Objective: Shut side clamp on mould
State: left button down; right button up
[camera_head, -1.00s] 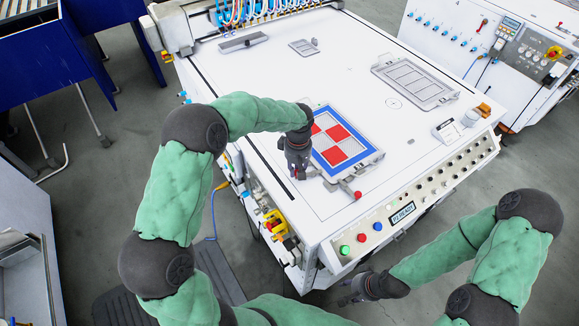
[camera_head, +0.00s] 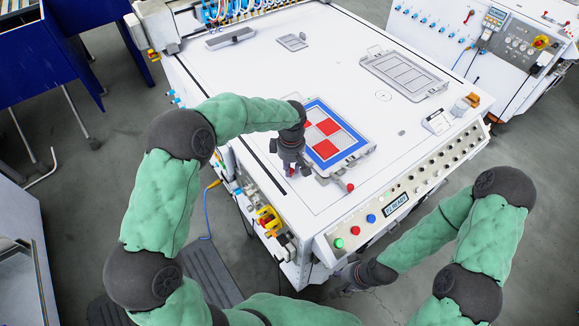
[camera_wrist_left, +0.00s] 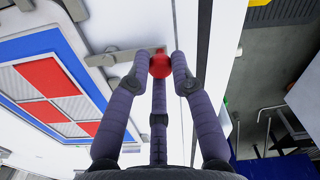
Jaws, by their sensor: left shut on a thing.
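The mould (camera_head: 350,152) is a flat grey frame with a blue border and red panels, lying near the front left of the white machine top. It also shows at the left of the left wrist view (camera_wrist_left: 27,47). My left gripper (camera_head: 290,170) points down at the mould's left edge. In the left wrist view its fingers close around the red ball knob (camera_wrist_left: 159,66) of the side clamp, whose grey lever (camera_wrist_left: 113,57) reaches left toward the mould. My right gripper (camera_head: 347,283) hangs low beyond the machine's front edge, too small to read its fingers.
A clamp with a red knob (camera_head: 350,187) sits at the mould's front corner. The front panel (camera_head: 395,205) carries buttons and knobs. A second grey frame (camera_head: 403,73) lies at the back right. The tabletop between the frames is mostly clear.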

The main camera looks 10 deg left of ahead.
pick_arm(q)
jog(key=shift+s+d+f, duration=0.1)
jog(key=shift+d, duration=0.1)
jog(key=c, duration=1.1)
grip_release()
jog(key=shift+d, duration=0.1)
jog(key=shift+r, duration=0.6)
notch_tip(320, 180, up, 11)
